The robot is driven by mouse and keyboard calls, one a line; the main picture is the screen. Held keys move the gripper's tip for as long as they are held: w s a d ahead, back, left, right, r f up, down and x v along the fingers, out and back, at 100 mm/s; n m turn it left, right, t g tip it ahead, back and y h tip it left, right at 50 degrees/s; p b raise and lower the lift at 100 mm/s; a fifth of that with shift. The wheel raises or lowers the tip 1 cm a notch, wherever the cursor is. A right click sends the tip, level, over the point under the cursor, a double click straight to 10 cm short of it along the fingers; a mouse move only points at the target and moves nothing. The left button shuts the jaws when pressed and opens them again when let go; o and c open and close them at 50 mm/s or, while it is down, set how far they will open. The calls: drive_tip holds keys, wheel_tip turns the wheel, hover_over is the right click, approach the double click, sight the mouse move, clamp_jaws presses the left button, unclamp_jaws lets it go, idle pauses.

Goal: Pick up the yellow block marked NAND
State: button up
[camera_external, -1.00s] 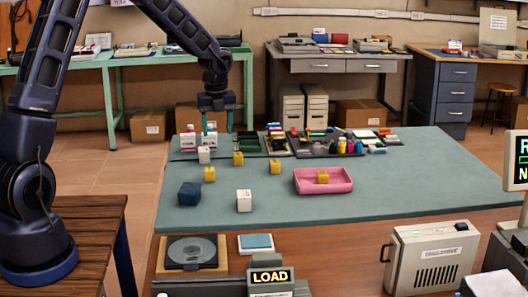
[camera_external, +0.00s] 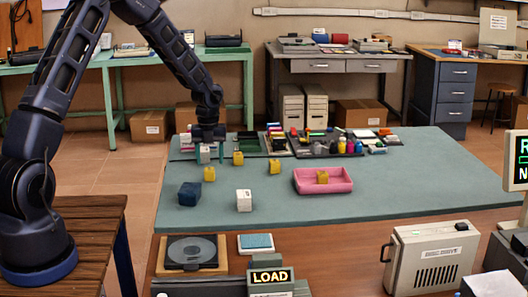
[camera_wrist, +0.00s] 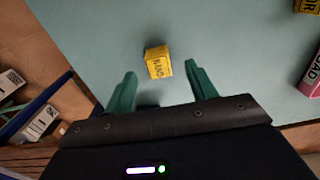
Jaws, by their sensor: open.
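In the wrist view, a yellow block (camera_wrist: 158,62) marked NAND lies on the teal mat, ahead of the fingertips and roughly between them in the picture. It is apart from both fingers. My gripper (camera_wrist: 160,85) is open and empty, with its two green fingers spread. In the external view, my gripper (camera_external: 208,150) hangs over the far left part of the mat, close to a white block (camera_external: 204,154). Yellow blocks stand nearby at the front (camera_external: 209,174) and to the right (camera_external: 238,158). Their marks are too small to read there, so I cannot tell which is NAND.
Another yellow block (camera_external: 275,167) stands farther right. A pink tray (camera_external: 338,188) holds one more yellow block (camera_external: 322,177). A dark blue block (camera_external: 189,193) and a white block (camera_external: 244,200) stand nearer the front. Trays of coloured parts (camera_external: 320,146) line the back. The mat's right side is clear.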

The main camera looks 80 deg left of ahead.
sight(209, 169)
drive_tip(key=f, duration=0.5)
drive_tip(key=shift+s+d, duration=0.15)
drive_tip(key=shift+d, duration=0.05)
drive_tip(key=c, duration=1.1)
drive_tip(key=shift+o, duration=0.2)
